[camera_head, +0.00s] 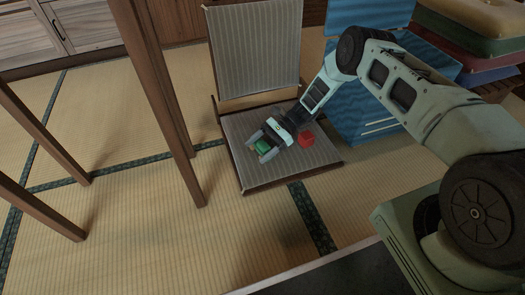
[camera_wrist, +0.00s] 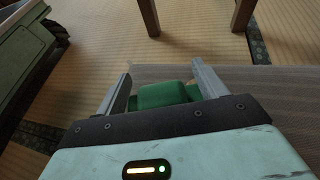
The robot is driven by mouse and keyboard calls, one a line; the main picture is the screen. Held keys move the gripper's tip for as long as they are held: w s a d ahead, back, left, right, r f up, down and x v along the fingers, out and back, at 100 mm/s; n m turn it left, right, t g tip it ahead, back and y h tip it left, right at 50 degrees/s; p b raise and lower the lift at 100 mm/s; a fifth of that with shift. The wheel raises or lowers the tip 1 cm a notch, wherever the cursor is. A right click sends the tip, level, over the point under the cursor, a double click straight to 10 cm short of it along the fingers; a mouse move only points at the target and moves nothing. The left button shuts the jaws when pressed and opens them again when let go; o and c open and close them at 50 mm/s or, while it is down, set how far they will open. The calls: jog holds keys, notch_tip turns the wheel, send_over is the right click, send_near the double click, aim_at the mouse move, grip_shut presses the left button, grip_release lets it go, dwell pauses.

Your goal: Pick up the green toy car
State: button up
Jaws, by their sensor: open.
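The green toy car (camera_head: 263,146) sits on the grey striped seat of a low legless chair (camera_head: 262,182). My gripper (camera_head: 259,150) is open, low over the seat, with its fingers on either side of the car. In the wrist view the green car (camera_wrist: 163,95) lies between the two fingers of my gripper (camera_wrist: 162,82), with a gap beside it on each side. The car's near part is hidden behind the gripper body. I cannot tell whether the fingers touch the seat.
A red block (camera_head: 306,139) lies on the seat just right of my gripper. The chair's backrest (camera_head: 254,48) rises behind. A blue cabinet (camera_head: 350,115) and stacked cushions (camera_head: 475,30) stand to the right. Wooden table legs (camera_head: 165,100) stand left. Tatami floor (camera_head: 130,235) in front is clear.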

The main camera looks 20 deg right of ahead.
jog(key=c, duration=1.1)
jog(key=shift+r, duration=0.15)
